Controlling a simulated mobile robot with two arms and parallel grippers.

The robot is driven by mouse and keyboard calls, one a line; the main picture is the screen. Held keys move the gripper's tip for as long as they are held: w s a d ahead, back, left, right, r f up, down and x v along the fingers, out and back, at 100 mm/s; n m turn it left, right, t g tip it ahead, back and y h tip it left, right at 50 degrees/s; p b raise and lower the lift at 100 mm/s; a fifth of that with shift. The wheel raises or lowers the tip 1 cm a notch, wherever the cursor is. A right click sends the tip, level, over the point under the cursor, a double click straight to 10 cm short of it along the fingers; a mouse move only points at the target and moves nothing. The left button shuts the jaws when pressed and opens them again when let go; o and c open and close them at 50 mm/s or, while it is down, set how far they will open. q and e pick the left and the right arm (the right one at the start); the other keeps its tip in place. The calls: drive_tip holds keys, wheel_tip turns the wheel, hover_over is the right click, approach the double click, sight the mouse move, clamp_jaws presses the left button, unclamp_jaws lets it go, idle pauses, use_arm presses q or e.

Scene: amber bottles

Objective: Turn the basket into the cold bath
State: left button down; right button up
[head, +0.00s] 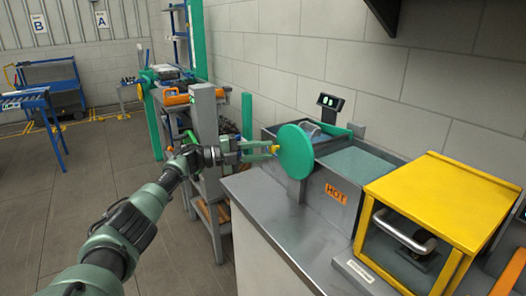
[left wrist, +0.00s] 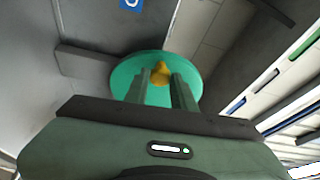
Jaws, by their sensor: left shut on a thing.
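A round green disc (head: 296,153) with a yellow knob (head: 275,149) stands upright at the front of the grey bath unit. My left gripper (head: 268,150) reaches it from the left and is shut on the yellow knob. In the left wrist view the fingers (left wrist: 160,92) close around the knob (left wrist: 160,72) in front of the disc (left wrist: 125,75). A bath of pale water (head: 356,163) with an orange HOT label (head: 337,194) lies right of the disc. A grey, partly see-through shape (head: 324,131), perhaps the basket, shows behind the disc. The other bath is mostly hidden. My right gripper is out of view.
A yellow box (head: 445,195) with a clear front and a handle stands right of the bath on the grey counter (head: 262,205). A small dark display (head: 330,101) rises behind the baths. A grey post (head: 204,125) and shelving stand left of the counter.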

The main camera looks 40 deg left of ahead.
use_arm(q)
drive_tip(key=shift+d+f, duration=0.1)
drive_tip(key=shift+f, duration=0.2)
idle(0.4)
drive_tip(key=c, duration=1.2)
unclamp_jaws()
drive_tip(key=shift+r, duration=0.1)
drive_tip(key=b+v, duration=0.2)
drive_tip(key=v, duration=0.5)
drive_tip(key=shift+s+a, duration=0.3)
drive_tip(key=shift+a, duration=0.1)
